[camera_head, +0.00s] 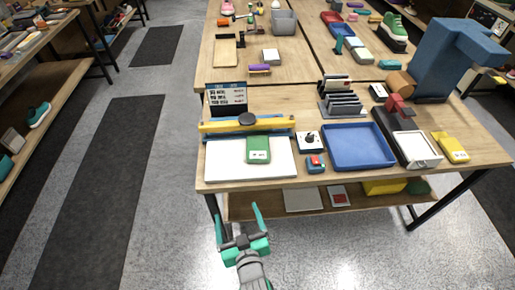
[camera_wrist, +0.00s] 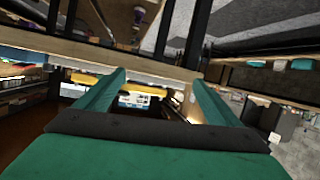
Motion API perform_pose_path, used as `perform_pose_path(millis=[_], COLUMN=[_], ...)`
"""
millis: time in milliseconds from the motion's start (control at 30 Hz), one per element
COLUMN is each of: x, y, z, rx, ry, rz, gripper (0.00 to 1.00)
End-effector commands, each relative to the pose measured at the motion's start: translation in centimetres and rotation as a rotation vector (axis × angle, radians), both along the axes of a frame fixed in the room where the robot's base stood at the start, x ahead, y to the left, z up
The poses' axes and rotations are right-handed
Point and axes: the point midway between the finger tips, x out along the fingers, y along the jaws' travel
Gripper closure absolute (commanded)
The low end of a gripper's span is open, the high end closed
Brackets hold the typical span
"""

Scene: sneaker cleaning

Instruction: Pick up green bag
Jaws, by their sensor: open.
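The green bag (camera_head: 258,150), a small flat packet with a white label, lies on a white board (camera_head: 223,161) at the front left of the wooden table. My gripper (camera_head: 237,211) is in front of the table's near edge, low in the head view, with its two green fingers spread and nothing between them. It is apart from the bag. In the wrist view the open fingers (camera_wrist: 154,84) frame the table's edge and blurred things beyond; I cannot make out the green bag there.
A yellow and blue bar (camera_head: 215,127) with a dark knob lies just behind the bag. To the right are a black-knobbed device (camera_head: 309,141), a red-topped blue block (camera_head: 315,164) and a blue tray (camera_head: 358,146). A lower shelf (camera_head: 262,206) sits under the table. The floor at left is open.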

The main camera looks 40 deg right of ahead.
Motion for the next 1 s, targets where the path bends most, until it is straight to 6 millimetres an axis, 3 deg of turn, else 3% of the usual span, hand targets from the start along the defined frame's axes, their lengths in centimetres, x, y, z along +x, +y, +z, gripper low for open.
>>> perform_pose_path(millis=[33, 200, 400, 667, 1000], x=[1.4, 4.6, 6.7, 7.6, 10.9], y=[-1.6, -6.5, -10.9, -13.5, -16.0], z=[0.9, 3.4, 6.1, 7.8, 6.3], rx=[0.003, 0.030, 0.073, 0.106, 0.109], ry=[-0.006, 0.006, 0.014, 0.019, 0.020], rz=[-0.031, -0.128, -0.219, -0.272, -0.276], gripper=[0.12, 0.12, 0.12, 0.12, 0.12])
